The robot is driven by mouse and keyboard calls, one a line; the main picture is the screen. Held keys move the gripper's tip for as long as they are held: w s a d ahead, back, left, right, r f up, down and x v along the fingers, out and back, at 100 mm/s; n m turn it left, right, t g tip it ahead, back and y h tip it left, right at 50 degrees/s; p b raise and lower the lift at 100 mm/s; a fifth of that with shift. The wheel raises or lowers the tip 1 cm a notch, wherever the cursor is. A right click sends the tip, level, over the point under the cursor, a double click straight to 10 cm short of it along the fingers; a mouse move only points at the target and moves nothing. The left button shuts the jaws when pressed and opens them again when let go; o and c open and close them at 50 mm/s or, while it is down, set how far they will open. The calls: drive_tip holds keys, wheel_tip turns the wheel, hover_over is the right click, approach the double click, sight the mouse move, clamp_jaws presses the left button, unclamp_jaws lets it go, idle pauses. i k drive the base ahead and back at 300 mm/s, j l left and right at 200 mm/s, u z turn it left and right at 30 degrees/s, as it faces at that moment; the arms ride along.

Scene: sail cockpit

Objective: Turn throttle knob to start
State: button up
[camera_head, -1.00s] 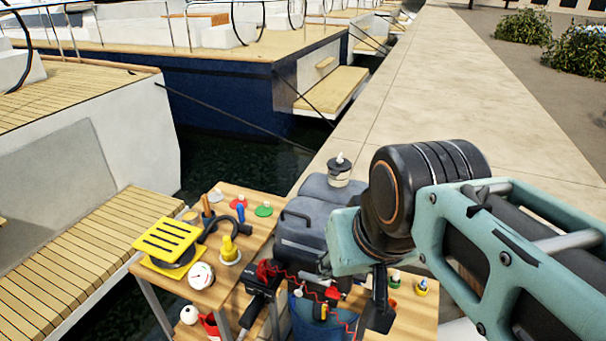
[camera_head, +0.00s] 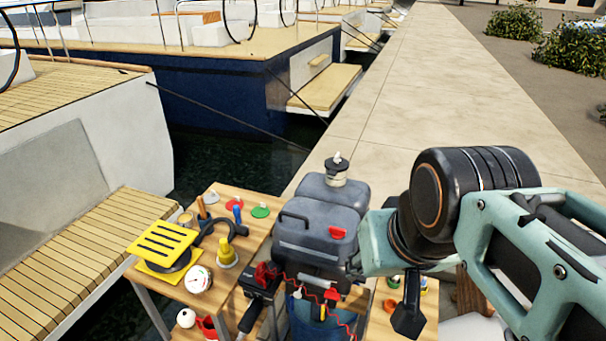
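I cannot tell which of these parts is the throttle knob. My gripper (camera_head: 408,318) is right of the unit and apart from the red knob. Only a dark finger-like part shows below my teal wrist, so its opening is not clear. Nothing is visibly held.
Boats and water lie left, a paved quay (camera_head: 400,110) behind.

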sight(250, 317)
drive_tip(key=u, duration=0.3)
drive_tip(key=i+j+z, duration=0.1)
drive_tip(key=j, duration=0.2)
drive_tip(key=i+j+u, duration=0.1)
drive_tip(key=j+u, duration=0.15)
drive_tip(key=u, duration=0.25)
drive_tip(key=k+l+u, duration=0.2)
drive_tip(key=z, duration=1.05)
drive_tip(key=k+j+u, duration=0.1)
drive_tip(key=u, duration=0.2)
drive_tip(key=k+j+u, duration=0.25)
drive_tip(key=i+l, duration=0.1)
